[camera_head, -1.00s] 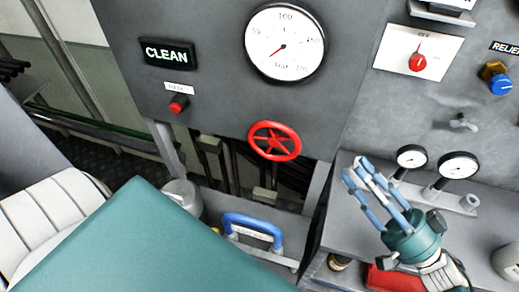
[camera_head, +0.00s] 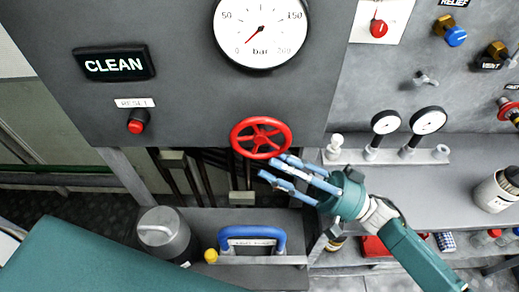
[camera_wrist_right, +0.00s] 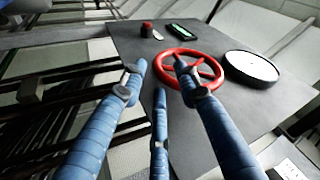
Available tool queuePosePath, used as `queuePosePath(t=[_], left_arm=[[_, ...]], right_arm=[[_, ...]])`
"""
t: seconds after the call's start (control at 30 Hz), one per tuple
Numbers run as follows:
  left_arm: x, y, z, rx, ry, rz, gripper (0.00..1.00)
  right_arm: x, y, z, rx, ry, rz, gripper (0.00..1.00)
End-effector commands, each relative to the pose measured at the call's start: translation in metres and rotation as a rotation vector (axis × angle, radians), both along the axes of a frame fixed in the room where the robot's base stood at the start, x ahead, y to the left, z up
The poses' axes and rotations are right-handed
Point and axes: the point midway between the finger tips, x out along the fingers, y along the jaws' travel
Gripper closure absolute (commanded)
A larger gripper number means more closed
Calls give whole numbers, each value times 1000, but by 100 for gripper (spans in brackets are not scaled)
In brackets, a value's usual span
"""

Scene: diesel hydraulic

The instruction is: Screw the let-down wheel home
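The red let-down wheel (camera_head: 260,138) is mounted on the grey panel below the large pressure gauge. It also shows in the right wrist view (camera_wrist_right: 220,72), beyond the fingers, with part of its near rim hidden by the right finger. My right gripper (camera_head: 274,167) is just below and right of the wheel, with its blue fingers pointing left towards the wheel's lower edge. In the right wrist view the fingers (camera_wrist_right: 160,78) are spread apart with nothing between them. Whether a finger touches the rim I cannot tell. My left gripper is not in view.
The large gauge (camera_head: 260,32), needle low, sits above the wheel; a lit CLEAN sign (camera_head: 114,64) and red RESET button (camera_head: 137,124) are left. Two small gauges (camera_head: 428,120) stand on the right shelf. A blue handle (camera_head: 252,234) and grey canister (camera_head: 162,234) are below.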

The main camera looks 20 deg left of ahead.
Motion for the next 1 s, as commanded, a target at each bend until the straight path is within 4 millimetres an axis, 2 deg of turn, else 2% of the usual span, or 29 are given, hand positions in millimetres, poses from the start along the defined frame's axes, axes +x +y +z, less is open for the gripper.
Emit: queuePosePath(t=[0.03, 0.23, 0.4, 0.6, 0.63, 0.77, 0.8, 1.0], left_arm=[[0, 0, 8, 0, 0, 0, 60], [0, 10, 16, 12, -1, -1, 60], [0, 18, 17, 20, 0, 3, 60], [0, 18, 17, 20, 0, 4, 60], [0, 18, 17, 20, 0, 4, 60], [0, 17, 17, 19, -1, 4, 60], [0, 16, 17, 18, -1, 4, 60], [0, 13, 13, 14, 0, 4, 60]], right_arm=[[-1, 9, 9, 3, 1, 1, 68], [-2, 31, 16, 0, 1, 0, 68], [-2, 37, 18, 0, 1, 0, 68], [-2, 37, 17, -1, 0, 0, 68], [-2, 37, 17, -1, 0, 0, 70], [-2, 37, 17, -1, 0, 0, 96], [-2, 37, 17, -1, 0, 0, 100], [-2, 37, 16, 9, 3, 1, 100]])
